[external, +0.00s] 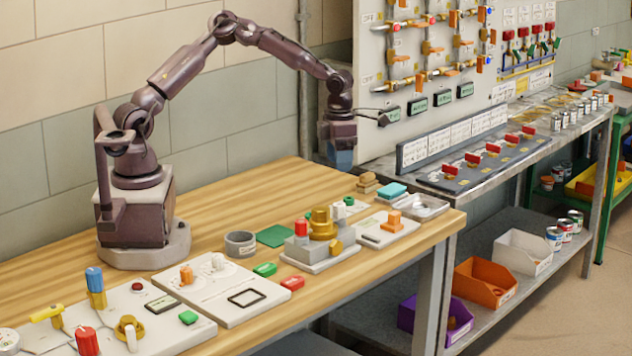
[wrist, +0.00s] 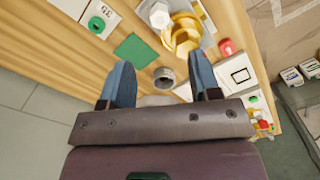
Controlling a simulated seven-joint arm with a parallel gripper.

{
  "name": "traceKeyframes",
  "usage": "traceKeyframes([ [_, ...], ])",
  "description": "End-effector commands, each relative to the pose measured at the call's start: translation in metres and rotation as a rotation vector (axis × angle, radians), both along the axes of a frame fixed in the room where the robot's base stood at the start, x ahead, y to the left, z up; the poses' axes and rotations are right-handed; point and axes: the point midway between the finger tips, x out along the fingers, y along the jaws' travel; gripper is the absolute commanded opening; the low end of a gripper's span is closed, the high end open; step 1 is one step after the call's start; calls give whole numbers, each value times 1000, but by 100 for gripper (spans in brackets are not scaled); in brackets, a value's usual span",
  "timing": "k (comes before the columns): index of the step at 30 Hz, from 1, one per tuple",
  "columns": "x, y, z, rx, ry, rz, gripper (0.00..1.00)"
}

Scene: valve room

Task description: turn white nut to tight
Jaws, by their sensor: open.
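A small white nut-like piece (external: 218,262) stands beside an orange one (external: 187,275) on a white plate (external: 215,290) with round markings, left of the grey cup in the external view. In the wrist view a white hexagonal piece (wrist: 157,15) shows beside the brass fitting (wrist: 185,32). I cannot tell which white piece is the task's nut, and the lettering is too small to read. My gripper (external: 341,158) hangs above the back right of the wooden bench, fingers down and away from both pieces. In the wrist view its blue fingers (wrist: 160,65) are apart and empty.
The grey cup (external: 240,243) and green mat (external: 276,236) lie on the bench. The brass fitting on its grey block (external: 320,222) stands tall, with red and green parts nearby. A wall panel (external: 380,60) rises behind my gripper. The bench's back middle is clear.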

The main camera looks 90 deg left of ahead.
Motion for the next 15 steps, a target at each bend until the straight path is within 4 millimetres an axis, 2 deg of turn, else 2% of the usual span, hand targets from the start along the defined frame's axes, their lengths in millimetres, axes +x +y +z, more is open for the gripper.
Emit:
traceKeyframes([
  [3, 1, 0, 25, 1, -4, 0, 57],
  [10, 43, 5, 15, 80, -292, -264, 57],
  [15, 64, 10, 26, 220, -483, -508, 57],
])
